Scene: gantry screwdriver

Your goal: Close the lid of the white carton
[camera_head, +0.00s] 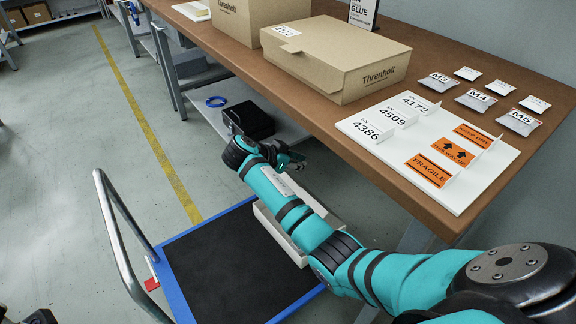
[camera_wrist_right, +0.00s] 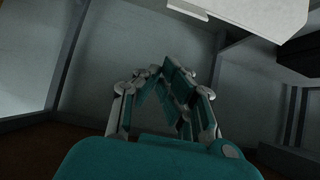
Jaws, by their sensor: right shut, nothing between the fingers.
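The white carton (camera_head: 273,232) sits on the blue-edged cart in the head view, below the table edge. My right arm crosses over it and hides most of it, so its lid cannot be made out clearly. My right gripper (camera_head: 291,159) is beyond the carton in the picture, shut and empty. In the right wrist view the shut fingers (camera_wrist_right: 166,76) stand in front of pale grey panels, with a bright white panel at the top right. I cannot tell whether the fingers touch any panel. My left gripper is not in view.
The brown table (camera_head: 400,200) holds a closed Threnholt carton (camera_head: 340,60), a white label board (camera_head: 470,185) and several small packets. A lower shelf carries a black box (camera_head: 248,120) and a blue ring (camera_head: 215,101). The cart (camera_head: 215,265) has a metal handle (camera_head: 115,225); its dark deck is clear on the left.

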